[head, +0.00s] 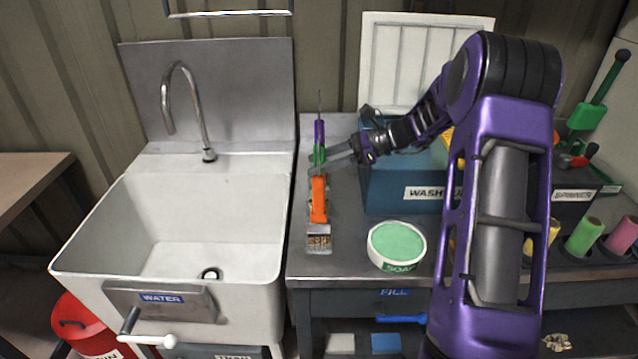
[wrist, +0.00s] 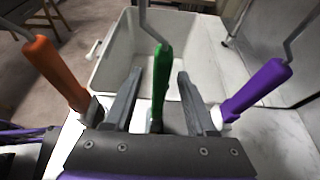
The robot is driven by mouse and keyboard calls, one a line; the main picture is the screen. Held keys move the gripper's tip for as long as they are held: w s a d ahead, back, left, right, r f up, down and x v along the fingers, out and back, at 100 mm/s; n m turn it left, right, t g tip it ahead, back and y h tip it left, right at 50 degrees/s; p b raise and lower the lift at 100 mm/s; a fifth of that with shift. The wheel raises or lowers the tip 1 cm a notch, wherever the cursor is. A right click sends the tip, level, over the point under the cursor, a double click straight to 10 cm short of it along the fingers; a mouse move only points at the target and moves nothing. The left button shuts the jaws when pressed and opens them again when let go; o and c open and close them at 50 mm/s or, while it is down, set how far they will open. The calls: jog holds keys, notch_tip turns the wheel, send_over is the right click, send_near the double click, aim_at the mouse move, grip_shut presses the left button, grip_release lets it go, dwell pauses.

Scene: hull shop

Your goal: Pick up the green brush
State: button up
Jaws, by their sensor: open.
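The green brush (wrist: 161,75) stands between the two fingers of my open gripper (wrist: 159,82) in the wrist view. A gap shows on each side of its handle, and its lower end is hidden behind the gripper body. In the head view, the green brush (head: 319,153) shows as a small strip between the orange and purple handles, with my gripper (head: 328,165) reaching it from the right. An orange-handled tool (wrist: 55,70) is left of the fingers and a purple-handled one (wrist: 258,88) is right of them.
A white sink (head: 190,220) is left of the bench. A blue wash box (head: 390,185) stands under my forearm, with a soap tub (head: 397,243) in front. Coloured cylinders stand at the right.

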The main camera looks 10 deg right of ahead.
grip_shut()
dwell(0.4)
